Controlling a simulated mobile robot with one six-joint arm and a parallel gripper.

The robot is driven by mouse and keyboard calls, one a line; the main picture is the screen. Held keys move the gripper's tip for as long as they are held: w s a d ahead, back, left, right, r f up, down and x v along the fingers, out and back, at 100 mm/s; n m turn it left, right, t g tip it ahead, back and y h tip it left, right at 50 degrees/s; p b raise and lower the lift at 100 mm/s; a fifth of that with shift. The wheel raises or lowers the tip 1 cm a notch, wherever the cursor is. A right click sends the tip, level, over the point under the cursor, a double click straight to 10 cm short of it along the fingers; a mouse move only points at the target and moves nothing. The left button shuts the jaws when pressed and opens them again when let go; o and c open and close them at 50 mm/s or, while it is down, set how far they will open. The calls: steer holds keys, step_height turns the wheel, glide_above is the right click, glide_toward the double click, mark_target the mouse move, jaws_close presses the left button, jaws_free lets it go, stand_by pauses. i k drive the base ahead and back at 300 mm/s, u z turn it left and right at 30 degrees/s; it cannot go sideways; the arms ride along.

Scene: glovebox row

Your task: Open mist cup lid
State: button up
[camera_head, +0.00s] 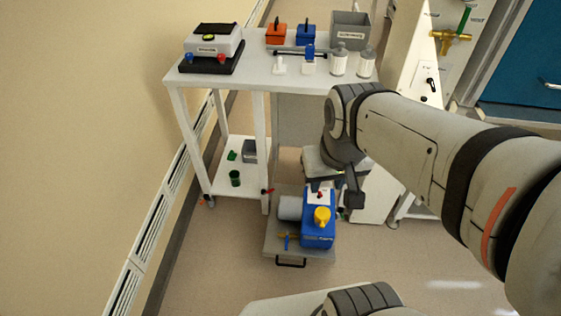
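A blue machine (318,230) with a yellow cap or knob (322,216) on it stands on a low grey platform near the floor. A light grey cylinder (290,208) lies against its left side. No part is clearly marked as the mist cup or its lid; which part it is I cannot tell. My gripper (338,192) points down just above and behind the yellow cap, over the back of the blue machine. It looks apart from the cap. Its fingers are dark and small, and whether they are open or shut is unclear.
A white table (262,72) behind holds a black-based device (210,50), an orange box (276,34), a blue box (306,35), a grey bin (350,30) and white bottles. Its legs stand left of the platform (272,247). Open floor lies in front.

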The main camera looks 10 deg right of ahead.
mark_target(321, 214)
steer(key=z, duration=0.75)
steer(key=k, duration=0.45)
steer(key=z, duration=0.3)
